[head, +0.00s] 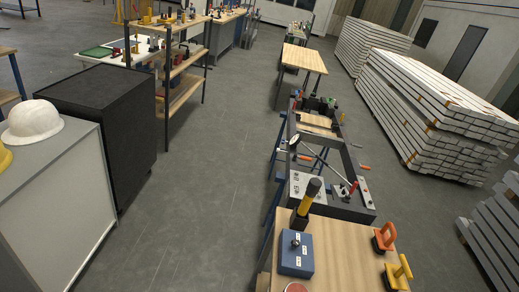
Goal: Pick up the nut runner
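A yellow tool with a black top (309,198) stands slightly tilted in a dark holder at the back left of the nearest wooden table (345,262). It looks most like the nut runner, but it is too small to be sure. A blue box (296,262) with a dark knob and white labels is just in front of it. My gripper does not show in the head view, so whether it is open or shut is hidden.
Orange (384,236) and yellow (399,272) handled tools are on the table's right. A grey frame (350,208) with levers stands behind. A black cabinet (105,130), shelves (180,97) and a white helmet (32,121) are left; stacked beams (430,110) right. The grey aisle floor is clear.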

